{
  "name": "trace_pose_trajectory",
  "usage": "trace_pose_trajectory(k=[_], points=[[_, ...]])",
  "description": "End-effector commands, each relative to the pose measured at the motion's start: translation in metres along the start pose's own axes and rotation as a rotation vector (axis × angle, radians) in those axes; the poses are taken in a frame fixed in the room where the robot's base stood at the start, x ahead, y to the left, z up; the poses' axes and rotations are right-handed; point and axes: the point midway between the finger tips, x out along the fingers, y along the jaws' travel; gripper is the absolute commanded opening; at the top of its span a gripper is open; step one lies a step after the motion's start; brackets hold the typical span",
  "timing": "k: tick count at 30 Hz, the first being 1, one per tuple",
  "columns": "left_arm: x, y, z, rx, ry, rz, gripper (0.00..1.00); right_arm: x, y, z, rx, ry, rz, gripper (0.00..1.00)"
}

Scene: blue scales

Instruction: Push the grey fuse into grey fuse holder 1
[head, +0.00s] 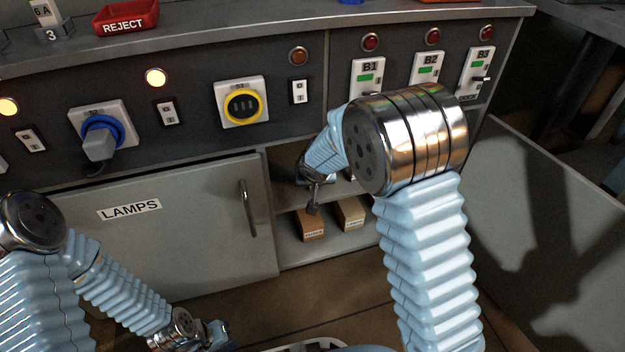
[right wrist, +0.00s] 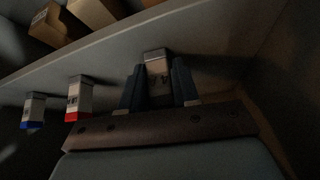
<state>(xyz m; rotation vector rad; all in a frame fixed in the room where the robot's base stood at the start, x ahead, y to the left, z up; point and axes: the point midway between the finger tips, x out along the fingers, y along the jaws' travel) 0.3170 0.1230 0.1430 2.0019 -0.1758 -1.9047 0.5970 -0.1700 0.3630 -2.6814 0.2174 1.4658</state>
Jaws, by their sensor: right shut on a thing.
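My right gripper (right wrist: 160,92) is shut on the grey fuse (right wrist: 156,68), a pale block with a dark end and dark marking, held between two dark blue fingers. In the head view the right gripper (head: 314,194) is inside the open cupboard, partly behind my own arm. A red-banded fuse (right wrist: 79,98) and a blue-banded fuse (right wrist: 34,110) are to the left, apart from the gripper. I cannot make out grey fuse holder 1 or whether the fuse touches it. My left gripper (head: 218,336) is low at the lower left; its fingers are unclear.
A shelf (right wrist: 110,60) runs close by the fused area in the wrist view. Brown boxes (head: 310,226) lie in the cupboard. The LAMPS door (head: 150,235) is left of the opening; an open grey door panel (head: 550,220) stands right. The wrist view is dark.

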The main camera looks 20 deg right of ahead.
Motion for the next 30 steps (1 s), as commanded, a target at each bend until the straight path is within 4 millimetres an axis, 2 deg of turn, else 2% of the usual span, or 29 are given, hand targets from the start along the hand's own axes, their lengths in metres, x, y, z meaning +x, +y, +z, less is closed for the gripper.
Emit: trace_pose_trajectory(k=[8,11,20,30], points=[[-0.003,0.001,0.000,0.000,0.000,0.000,0.00,-0.005,0.000,-0.004,-0.001,0.002,0.000,0.04],[-0.001,0.000,0.000,0.000,0.000,0.000,0.00,-0.009,-0.001,0.004,-0.004,0.001,0.000,0.04],[0.005,-0.002,0.000,0.000,0.001,0.000,0.00,-0.038,-0.002,0.049,-0.004,0.001,-0.001,0.04],[-0.001,0.000,0.000,0.000,0.000,0.000,0.00,-0.084,-0.001,0.118,-0.005,-0.001,0.000,0.04]])
